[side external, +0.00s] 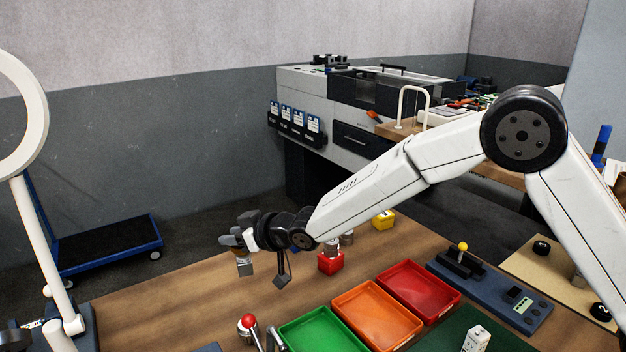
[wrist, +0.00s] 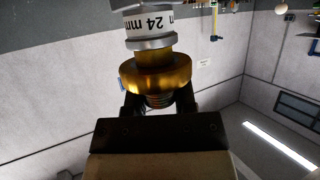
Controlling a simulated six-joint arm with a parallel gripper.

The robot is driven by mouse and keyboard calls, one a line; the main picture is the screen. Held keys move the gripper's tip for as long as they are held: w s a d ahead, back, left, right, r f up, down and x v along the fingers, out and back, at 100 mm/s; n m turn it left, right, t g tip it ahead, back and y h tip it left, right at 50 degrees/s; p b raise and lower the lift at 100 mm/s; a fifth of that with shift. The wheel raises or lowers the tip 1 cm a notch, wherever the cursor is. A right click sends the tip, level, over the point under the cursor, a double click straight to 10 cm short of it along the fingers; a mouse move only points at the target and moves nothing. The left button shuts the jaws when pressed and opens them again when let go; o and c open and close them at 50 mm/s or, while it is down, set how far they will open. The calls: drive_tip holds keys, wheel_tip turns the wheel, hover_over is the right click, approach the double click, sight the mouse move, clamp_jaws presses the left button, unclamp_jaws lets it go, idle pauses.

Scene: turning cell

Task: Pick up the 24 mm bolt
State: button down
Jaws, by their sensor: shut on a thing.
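The 24 mm bolt (wrist: 158,58) fills the upper middle of the wrist view. It has a white band printed "24 mm", a grey metal ring, a brass-coloured collar and a short threaded end. My gripper (wrist: 160,102) is shut on it, with a dark finger on each side of the threaded end. In the side view my gripper (side external: 230,240) is above the left part of the wooden table. A small grey piece (side external: 244,266) shows just under the fingertips there; I cannot tell whether it is the bolt.
Green (side external: 320,334), orange (side external: 376,314) and red (side external: 420,290) trays lie to the right of my gripper. A red-knobbed lever (side external: 248,322) rises at the front.

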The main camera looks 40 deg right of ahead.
drive_tip(key=a+v, duration=0.1)
drive_tip(key=v, duration=0.7)
drive_tip(key=shift+s+r, duration=0.3)
drive_tip(key=shift+s, duration=0.15)
